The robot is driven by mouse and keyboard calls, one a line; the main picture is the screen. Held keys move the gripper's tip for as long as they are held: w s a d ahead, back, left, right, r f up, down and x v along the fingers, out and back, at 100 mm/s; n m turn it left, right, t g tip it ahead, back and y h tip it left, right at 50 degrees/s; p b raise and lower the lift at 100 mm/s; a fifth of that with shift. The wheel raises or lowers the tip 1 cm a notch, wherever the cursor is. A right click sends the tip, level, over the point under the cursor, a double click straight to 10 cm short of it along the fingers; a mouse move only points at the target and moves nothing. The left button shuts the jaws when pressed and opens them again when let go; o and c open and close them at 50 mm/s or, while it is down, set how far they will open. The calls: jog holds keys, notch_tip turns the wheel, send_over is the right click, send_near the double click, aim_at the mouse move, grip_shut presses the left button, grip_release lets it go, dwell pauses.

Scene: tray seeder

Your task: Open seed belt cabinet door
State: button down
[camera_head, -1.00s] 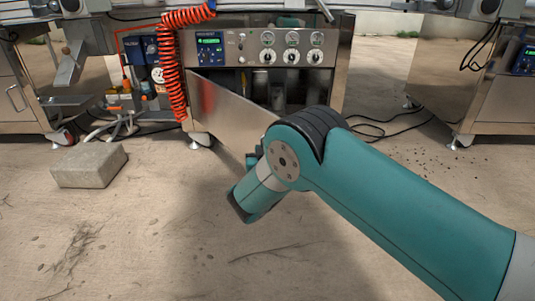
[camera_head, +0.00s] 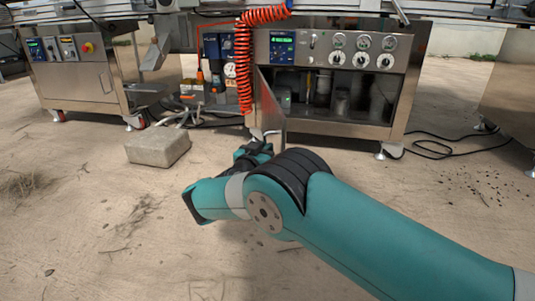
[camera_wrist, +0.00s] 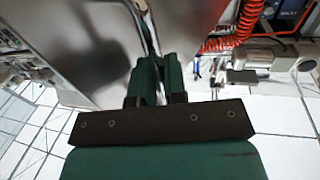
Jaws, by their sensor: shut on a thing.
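The seed belt cabinet (camera_head: 345,70) stands in the middle of the head view with its opening showing dark inside. Its steel door (camera_head: 270,112) stands swung well outward, seen nearly edge-on at the left of the opening. My gripper (camera_head: 262,137) is at the door's free edge, partly hidden by my arm. In the wrist view my gripper (camera_wrist: 160,75) is shut on the door's bent metal handle (camera_wrist: 146,30). The door's panel (camera_wrist: 75,40) fills the upper left of that view.
A concrete block (camera_head: 158,149) lies on the floor left of my gripper. A red coiled hose (camera_head: 244,65) hangs beside the cabinet's left side. Cables (camera_head: 445,148) lie on the floor at right. The floor in front is mostly clear.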

dwell(0.3)
jog(key=c, duration=1.2)
grip_release()
jog(key=shift+a, duration=0.1)
